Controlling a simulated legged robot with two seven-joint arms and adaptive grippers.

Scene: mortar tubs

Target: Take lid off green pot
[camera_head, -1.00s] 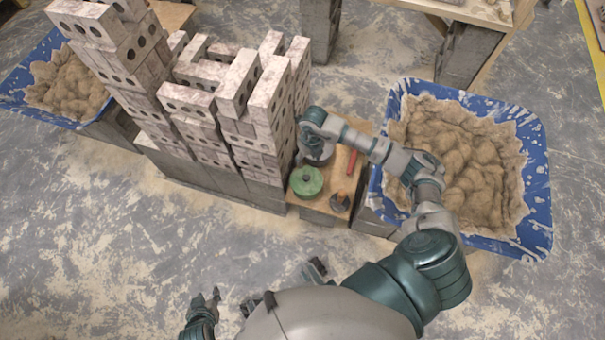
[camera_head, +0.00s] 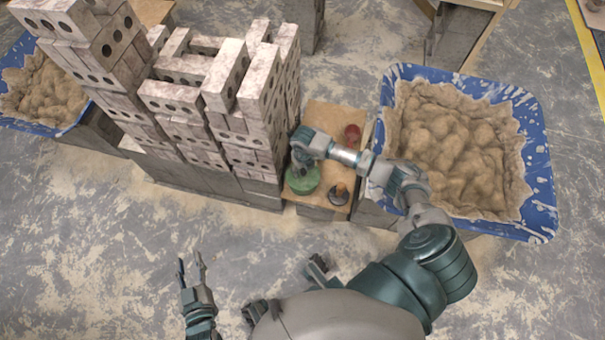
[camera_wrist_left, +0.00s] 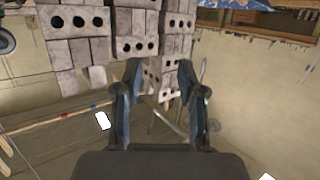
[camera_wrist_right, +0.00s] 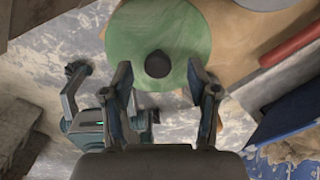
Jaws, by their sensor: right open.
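The green pot (camera_head: 303,182) stands on a small wooden-topped stand beside the brick stack. Its round green lid (camera_wrist_right: 185,25) with a dark knob (camera_wrist_right: 158,64) is on top in the right wrist view. My right gripper (camera_head: 300,163) is over the lid. In the right wrist view its open fingers (camera_wrist_right: 160,80) are on either side of the knob's near side, apart from each other; contact cannot be told. My left gripper (camera_head: 191,268) is open and empty over the floor, away from the pot. It also shows in the left wrist view (camera_wrist_left: 158,80).
A dark item with a wooden handle (camera_head: 339,194) and a red item (camera_head: 352,134) are on the stand (camera_head: 322,120). A brick stack (camera_head: 215,90) rises left of the pot. A blue mortar tub (camera_head: 541,190) is close on the right. Floor in front is clear.

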